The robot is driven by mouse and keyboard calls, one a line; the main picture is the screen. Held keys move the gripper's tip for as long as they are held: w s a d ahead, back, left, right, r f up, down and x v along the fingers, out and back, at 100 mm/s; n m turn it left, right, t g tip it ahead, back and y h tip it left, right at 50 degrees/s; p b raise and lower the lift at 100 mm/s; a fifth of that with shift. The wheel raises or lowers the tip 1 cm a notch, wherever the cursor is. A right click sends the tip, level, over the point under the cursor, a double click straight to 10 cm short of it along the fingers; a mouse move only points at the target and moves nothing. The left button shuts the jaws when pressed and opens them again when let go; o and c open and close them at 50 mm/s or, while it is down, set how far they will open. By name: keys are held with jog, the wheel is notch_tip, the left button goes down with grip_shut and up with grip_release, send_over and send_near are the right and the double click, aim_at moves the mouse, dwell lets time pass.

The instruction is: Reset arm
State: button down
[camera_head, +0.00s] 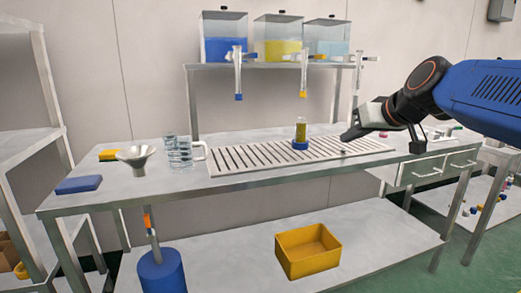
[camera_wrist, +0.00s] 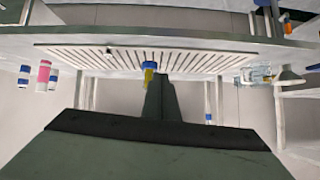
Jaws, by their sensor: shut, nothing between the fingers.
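My gripper (camera_head: 349,134) is at the right end of the slotted drain rack on the workbench, reaching in from the right with its arm. It is shut and empty. A small vial of yellow liquid with a blue base (camera_head: 300,134) stands upright on the drain rack (camera_head: 245,158), to the left of my gripper and apart from it. In the wrist view, which looks inverted, my shut fingers (camera_wrist: 158,82) fill the lower middle, and the yellow vial with its blue base (camera_wrist: 149,68) shows just beyond them, partly hidden.
A beaker (camera_head: 178,152), funnel (camera_head: 135,157) and blue pad (camera_head: 79,185) stand at the bench's left. Tanks of blue (camera_head: 222,48), yellow (camera_head: 277,48) and pale liquid (camera_head: 326,48) sit on the shelf above. A yellow bin (camera_head: 309,262) and blue canister (camera_head: 161,272) are below.

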jog(key=s+d+f+m+g+h, duration=0.1)
jog(key=s+d+f+g+h, duration=0.1)
jog(key=s+f, duration=1.1)
jog(key=s+d+f+m+g+h, duration=0.1)
jog(key=s+d+f+g, duration=0.1)
jog(key=s+f, duration=1.2)
jog(key=shift+d+f+m+g+h, duration=0.3)
jog(key=shift+d+f+g+h, duration=0.1)
jog(key=shift+f+g, duration=0.35)
